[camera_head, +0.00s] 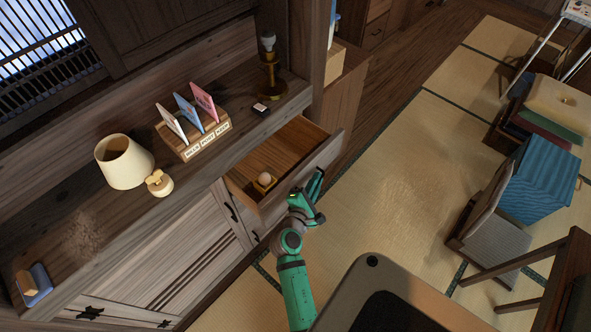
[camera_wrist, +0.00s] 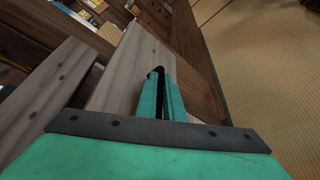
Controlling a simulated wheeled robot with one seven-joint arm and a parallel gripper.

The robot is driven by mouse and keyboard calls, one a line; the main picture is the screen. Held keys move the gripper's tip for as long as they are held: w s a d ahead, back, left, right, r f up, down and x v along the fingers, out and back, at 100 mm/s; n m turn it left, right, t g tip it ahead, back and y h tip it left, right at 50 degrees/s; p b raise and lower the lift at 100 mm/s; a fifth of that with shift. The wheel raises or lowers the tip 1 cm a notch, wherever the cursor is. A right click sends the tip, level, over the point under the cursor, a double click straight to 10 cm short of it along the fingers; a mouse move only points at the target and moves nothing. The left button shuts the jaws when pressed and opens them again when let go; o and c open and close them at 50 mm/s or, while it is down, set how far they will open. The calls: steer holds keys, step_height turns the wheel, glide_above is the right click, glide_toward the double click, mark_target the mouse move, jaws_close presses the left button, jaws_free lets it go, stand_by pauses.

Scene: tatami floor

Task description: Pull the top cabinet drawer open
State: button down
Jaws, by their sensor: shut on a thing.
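The top cabinet drawer (camera_head: 275,158) is pulled out from the wooden cabinet (camera_head: 185,262), and its inside shows. A small yellow holder with a round pale thing (camera_head: 264,180) lies in it near the front left. My green gripper (camera_head: 316,188) is at the outer face of the drawer front. In the wrist view my gripper's fingers (camera_wrist: 158,98) are close together at a dark handle (camera_wrist: 156,73) on the wooden drawer front (camera_wrist: 128,75). The fingers are shut on this handle and partly hide it.
The cabinet top holds a cream lamp (camera_head: 124,162), a card rack (camera_head: 194,138), a small dark box (camera_head: 261,109) and a brass lamp (camera_head: 270,80). Blue cushions (camera_head: 540,180) and a chair (camera_head: 490,240) stand at the right. The tatami floor (camera_head: 400,170) between is clear.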

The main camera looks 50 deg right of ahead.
steer(key=shift+s+a, duration=0.15)
steer(key=shift+s, duration=1.3)
steer(key=shift+s+a, duration=0.15)
steer(key=shift+s, duration=1.25)
steer(key=c, duration=2.2)
jaws_free()
steer(key=v, duration=1)
steer(key=shift+s+a, duration=0.15)
steer(key=shift+a, duration=0.25)
